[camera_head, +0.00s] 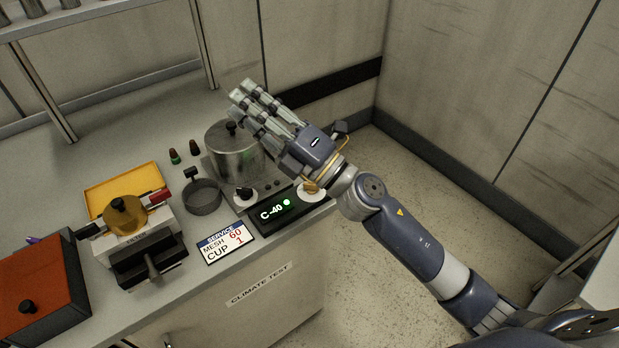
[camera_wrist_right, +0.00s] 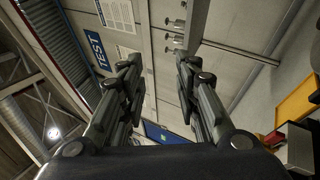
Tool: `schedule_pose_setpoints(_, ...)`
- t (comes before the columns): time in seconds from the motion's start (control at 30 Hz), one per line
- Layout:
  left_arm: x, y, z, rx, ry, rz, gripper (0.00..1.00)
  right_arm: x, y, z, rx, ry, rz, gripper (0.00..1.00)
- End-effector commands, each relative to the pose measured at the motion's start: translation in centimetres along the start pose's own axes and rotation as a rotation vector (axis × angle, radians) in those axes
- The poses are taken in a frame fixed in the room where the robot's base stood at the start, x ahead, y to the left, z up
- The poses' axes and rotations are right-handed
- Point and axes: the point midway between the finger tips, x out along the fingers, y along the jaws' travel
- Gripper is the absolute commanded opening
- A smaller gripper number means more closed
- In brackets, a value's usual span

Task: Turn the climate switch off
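The climate control panel (camera_head: 270,222) is a black box on the front right of the counter. Its display reads "C-40" in green, and a green light is lit beside it. A dark knob on a pale round base (camera_head: 244,194) sits at its back left. A second pale round base (camera_head: 312,191) at its right end is partly covered by my wrist, so its knob position cannot be told. My right gripper (camera_head: 246,94) is above and behind the panel, fingers pointing up and left. In the right wrist view its fingers (camera_wrist_right: 160,62) are apart with nothing between them. My left gripper is not in view.
A lidded metal pot (camera_head: 232,155) stands close behind the panel, below my right fingers. A dark sieve (camera_head: 203,197), a "MESH 60 CUP 1" card (camera_head: 226,243), a tester (camera_head: 150,255) and a yellow tray (camera_head: 95,198) are to the left. Floor is free at right.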

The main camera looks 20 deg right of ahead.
Motion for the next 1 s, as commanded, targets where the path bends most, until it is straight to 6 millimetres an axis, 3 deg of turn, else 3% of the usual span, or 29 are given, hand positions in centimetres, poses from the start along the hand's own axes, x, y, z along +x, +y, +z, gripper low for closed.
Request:
schedule_pose_setpoints(0.1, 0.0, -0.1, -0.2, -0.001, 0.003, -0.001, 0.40, 1.5, -0.1, -3.7, -0.262, 0.284, 0.014, 0.30)
schedule_pose_setpoints(0.2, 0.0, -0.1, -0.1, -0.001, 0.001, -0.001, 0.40, 1.2, -1.9, -6.1, -0.469, 0.520, -0.008, 0.30)
schedule_pose_setpoints(0.33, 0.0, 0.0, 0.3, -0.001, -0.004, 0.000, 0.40, -0.9, -5.7, -6.6, -0.720, 0.822, -0.092, 0.30)
schedule_pose_setpoints(0.47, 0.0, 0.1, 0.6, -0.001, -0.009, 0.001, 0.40, -4.3, -9.8, -3.8, -0.931, 1.110, -0.240, 0.30)
schedule_pose_setpoints(0.6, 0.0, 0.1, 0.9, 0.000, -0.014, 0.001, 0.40, -8.5, -12.3, 1.8, -1.078, 1.364, -0.442, 0.30)
schedule_pose_setpoints(0.8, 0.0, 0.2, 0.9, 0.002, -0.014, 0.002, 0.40, -12.8, -12.7, 8.2, -1.146, 1.574, -0.673, 0.30)
schedule_pose_setpoints(0.9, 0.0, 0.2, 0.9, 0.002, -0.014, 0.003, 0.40, -13.9, -12.6, 9.7, -1.150, 1.616, -0.729, 0.30)
schedule_pose_setpoints(1.0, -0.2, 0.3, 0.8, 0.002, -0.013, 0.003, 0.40, -14.3, -13.0, 9.9, -1.149, 1.631, -0.745, 0.30)
